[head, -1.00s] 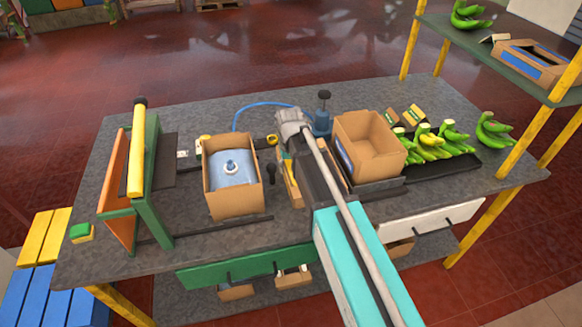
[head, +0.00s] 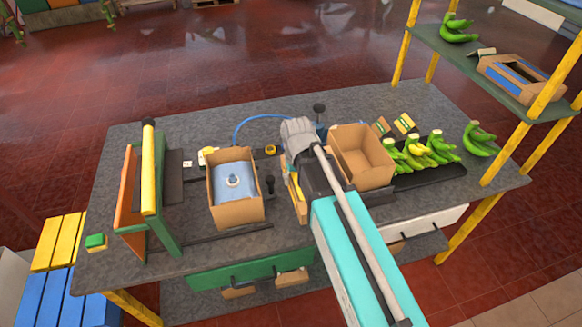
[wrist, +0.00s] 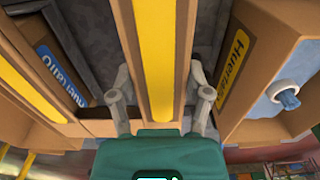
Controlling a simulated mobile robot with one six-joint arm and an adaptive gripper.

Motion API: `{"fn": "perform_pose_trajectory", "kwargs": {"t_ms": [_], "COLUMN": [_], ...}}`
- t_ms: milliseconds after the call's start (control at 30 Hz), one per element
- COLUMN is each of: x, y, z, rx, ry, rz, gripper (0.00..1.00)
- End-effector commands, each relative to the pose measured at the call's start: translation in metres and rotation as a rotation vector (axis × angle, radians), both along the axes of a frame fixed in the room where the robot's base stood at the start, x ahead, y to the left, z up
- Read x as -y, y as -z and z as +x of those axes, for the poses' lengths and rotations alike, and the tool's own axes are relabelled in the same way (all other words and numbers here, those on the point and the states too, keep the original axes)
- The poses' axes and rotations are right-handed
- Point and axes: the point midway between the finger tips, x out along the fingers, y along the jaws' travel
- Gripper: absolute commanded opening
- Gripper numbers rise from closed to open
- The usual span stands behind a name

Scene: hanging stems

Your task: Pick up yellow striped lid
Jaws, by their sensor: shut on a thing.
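The lid is a long brown cardboard piece with a yellow stripe (wrist: 154,50) down its middle. In the wrist view it runs up the centre between my two fingers. My gripper (wrist: 160,105) is shut on it, one finger at each side edge. In the head view the lid (head: 294,193) shows only as a narrow brown and yellow strip left of my arm, between the two open boxes. My wrist hides the rest of it and my fingers there.
An open empty box (head: 362,157) stands close to the right. An open box (head: 236,207) with a capped, clear-blue bag (head: 234,180) stands to the left. Green and yellow bananas (head: 420,152) lie further right. A green-framed stand (head: 160,190) is at the left end.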

Motion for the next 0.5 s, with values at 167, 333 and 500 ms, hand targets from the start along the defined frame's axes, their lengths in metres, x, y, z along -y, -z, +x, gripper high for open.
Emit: {"fn": "perform_pose_trajectory", "kwargs": {"t_ms": [167,333,500], "x": [0.01,0.014,0.015], "y": [-0.016,-0.019,-0.021], "z": [-0.03,-0.039,-0.044], "rx": [0.0,0.0,0.0], "ry": [0.0,0.0,0.0], "rz": [0.0,0.0,0.0], "gripper": [0.3,0.3,0.3]}}
